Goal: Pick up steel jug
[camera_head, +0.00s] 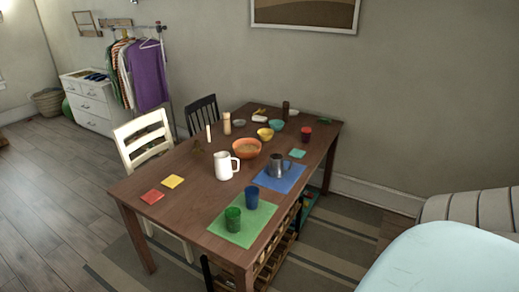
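The steel jug (278,166) is a small grey metal jug. It stands upright on the blue placemat (293,183) near the right side of the wooden table (192,205). A white pitcher (223,168) with a handle stands to its left, apart from it. Neither of my grippers shows in the head view, so I cannot see whether they are open or shut.
An orange bowl (247,148) stands behind the jug to the left. A blue cup (252,196) and a green cup (233,219) stand on the green placemat (247,234) in front. A white chair (140,143) is at the table's left. A pale blue rounded surface (450,262) fills the lower right.

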